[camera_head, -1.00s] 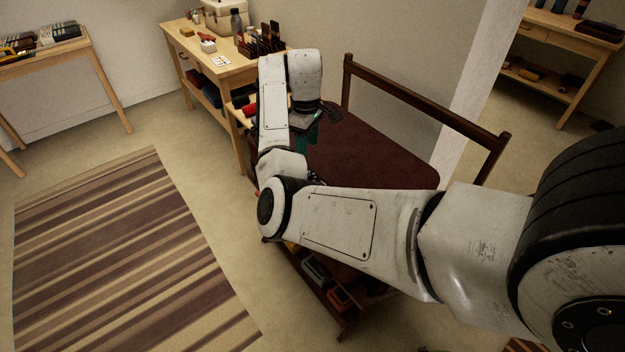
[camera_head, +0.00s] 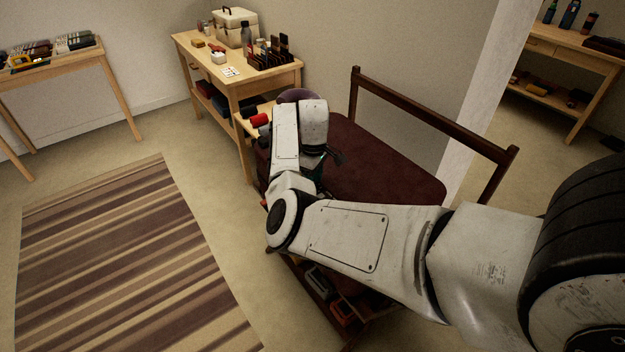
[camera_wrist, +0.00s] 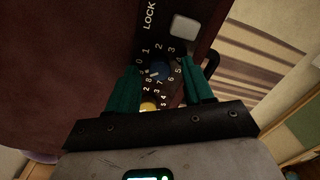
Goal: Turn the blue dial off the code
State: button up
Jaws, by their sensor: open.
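In the wrist view a blue dial (camera_wrist: 160,71) with a pale mark sits on a dark panel (camera_wrist: 185,52), ringed by white digits under the word LOCK. A yellow dial (camera_wrist: 149,106) is below it, partly hidden. My gripper (camera_wrist: 160,68) is open, with one teal finger on each side of the blue dial. I cannot tell whether the fingers touch it. In the head view my gripper (camera_head: 318,162) is mostly hidden by my arm, over a dark red surface (camera_head: 385,165).
A pale square button (camera_wrist: 184,26) is beside the LOCK label. A brown rail (camera_head: 430,115) runs behind the red surface. A wooden table (camera_head: 245,85) with tools stands behind my arm. A striped rug (camera_head: 120,260) lies on clear floor at left.

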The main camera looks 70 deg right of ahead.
jog(key=shift+f, duration=0.15)
jog(key=shift+c, duration=0.2)
grip_shut()
jog(key=shift+m, duration=0.3)
jog(key=m+p, duration=0.2)
jog(key=shift+m, duration=0.4)
jog(key=m+p, duration=0.1)
jog(key=m, duration=0.2)
jog(key=shift+m, duration=0.3)
jog(key=m+p, duration=0.1)
jog(key=m, duration=0.2)
jog(key=shift+m, duration=0.3)
jog(key=shift+m+p, duration=0.35)
jog(key=shift+m, duration=1.55)
